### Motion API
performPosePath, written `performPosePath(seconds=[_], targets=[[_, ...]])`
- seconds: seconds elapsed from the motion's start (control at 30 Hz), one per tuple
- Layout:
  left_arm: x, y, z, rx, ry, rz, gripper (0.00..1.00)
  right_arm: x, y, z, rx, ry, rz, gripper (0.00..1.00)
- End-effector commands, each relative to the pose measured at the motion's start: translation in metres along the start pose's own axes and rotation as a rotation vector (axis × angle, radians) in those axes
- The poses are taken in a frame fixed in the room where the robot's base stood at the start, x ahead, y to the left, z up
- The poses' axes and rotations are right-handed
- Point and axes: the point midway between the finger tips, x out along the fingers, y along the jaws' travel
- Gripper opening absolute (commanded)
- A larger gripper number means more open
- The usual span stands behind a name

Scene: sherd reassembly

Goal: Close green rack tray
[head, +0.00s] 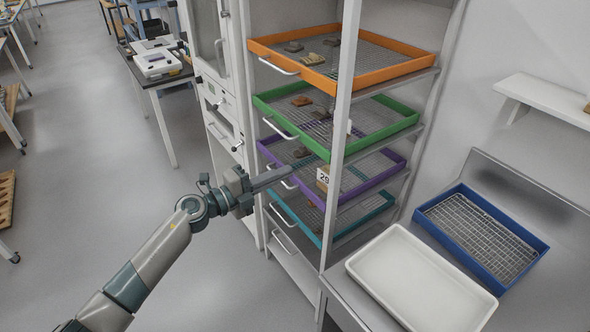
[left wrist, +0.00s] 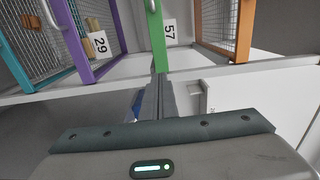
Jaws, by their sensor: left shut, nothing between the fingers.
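The green rack tray (head: 400,126) sits in the tall rack, below the orange tray and above the purple one. It has a mesh floor with several sherds and a white handle (head: 280,130) on its front. How far it stands out of the rack is hard to tell. My left gripper (head: 288,172) is shut and empty, just below the green front near its right end. In the left wrist view the shut fingers (left wrist: 160,98) point at the end of the green front (left wrist: 157,38); I cannot tell whether they touch. My right gripper is not in view.
The orange tray (head: 385,74), purple tray (head: 375,183) and teal tray (head: 378,209) share the rack. The rack's front post (head: 342,110) stands close to the fingertips. A white tray (head: 420,275) and a blue tray (head: 535,243) lie on the bench at right.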

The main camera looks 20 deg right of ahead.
Motion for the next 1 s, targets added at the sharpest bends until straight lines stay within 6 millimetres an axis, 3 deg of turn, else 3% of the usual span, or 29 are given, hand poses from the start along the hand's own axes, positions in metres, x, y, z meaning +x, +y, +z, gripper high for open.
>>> performPosePath(seconds=[0.1, 0.3, 0.87, 1.0], targets=[[-0.017, 0.002, 0.0, 0.001, 0.0, 0.001, 0.0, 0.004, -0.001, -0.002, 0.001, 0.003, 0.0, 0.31], [-0.031, 0.001, 0.0, 0.0, 0.0, 0.0, 0.0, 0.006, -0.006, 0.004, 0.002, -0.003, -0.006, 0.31], [-0.034, 0.001, 0.0, -0.003, -0.001, 0.0, 0.0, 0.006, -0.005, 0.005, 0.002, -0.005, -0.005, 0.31], [-0.037, 0.012, 0.005, -0.042, -0.026, -0.007, 0.0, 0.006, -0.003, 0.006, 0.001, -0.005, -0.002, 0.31]])
